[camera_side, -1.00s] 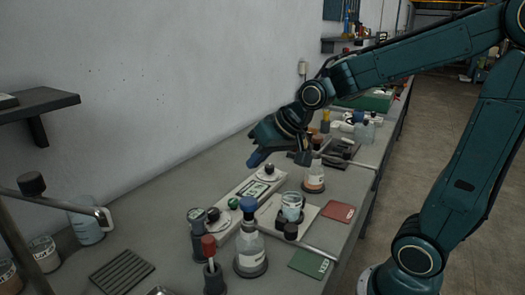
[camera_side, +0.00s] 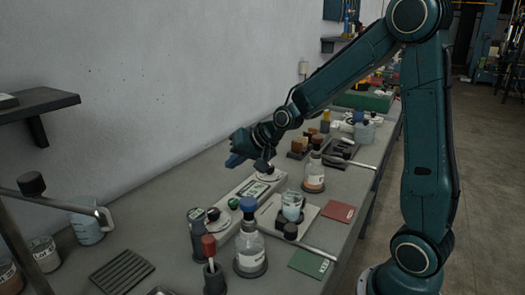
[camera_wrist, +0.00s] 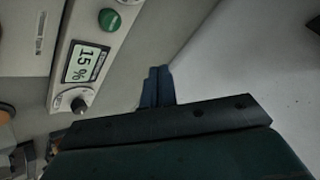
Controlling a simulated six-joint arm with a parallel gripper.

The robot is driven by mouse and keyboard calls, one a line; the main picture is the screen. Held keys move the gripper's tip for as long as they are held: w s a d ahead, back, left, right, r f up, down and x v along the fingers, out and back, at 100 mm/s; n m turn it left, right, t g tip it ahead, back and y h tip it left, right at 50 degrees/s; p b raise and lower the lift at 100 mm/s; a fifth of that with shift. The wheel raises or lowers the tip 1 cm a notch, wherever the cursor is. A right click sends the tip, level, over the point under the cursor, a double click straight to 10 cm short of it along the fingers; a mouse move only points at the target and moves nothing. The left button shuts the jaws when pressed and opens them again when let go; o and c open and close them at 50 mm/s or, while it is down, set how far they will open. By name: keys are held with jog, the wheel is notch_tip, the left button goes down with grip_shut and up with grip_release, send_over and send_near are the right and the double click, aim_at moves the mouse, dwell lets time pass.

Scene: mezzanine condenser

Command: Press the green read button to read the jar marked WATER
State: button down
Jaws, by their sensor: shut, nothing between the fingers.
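The green read button (camera_side: 234,203) sits on the near end of a long pale meter; it also shows at the top of the wrist view (camera_wrist: 110,19). The meter's display (camera_wrist: 86,63) reads 15 % in the wrist view. My gripper (camera_side: 236,160) is shut and empty, above the bench near the wall, beyond the button. In the wrist view its blue fingertips (camera_wrist: 159,72) are together, to the right of the meter and apart from the button. A glass jar (camera_side: 292,206) stands on a white plate beside the meter. I cannot read which jar is marked WATER.
A blue-stoppered flask (camera_side: 250,250) and a red-topped bottle (camera_side: 210,258) stand near the button. Another labelled flask (camera_side: 314,178) stands behind the jar. A red card (camera_side: 337,212) and a green card (camera_side: 309,263) lie at right.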

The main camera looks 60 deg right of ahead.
aim_at(237, 202)
jog(key=shift+f, duration=0.1)
jog(key=shift+f, duration=4.3)
jog(key=shift+f, duration=0.15)
jog(key=shift+f, duration=0.3)
jog(key=shift+f, duration=0.65)
dwell(0.4)
jog(key=shift+r, duration=1.1)
jog(key=shift+r, duration=2.5)
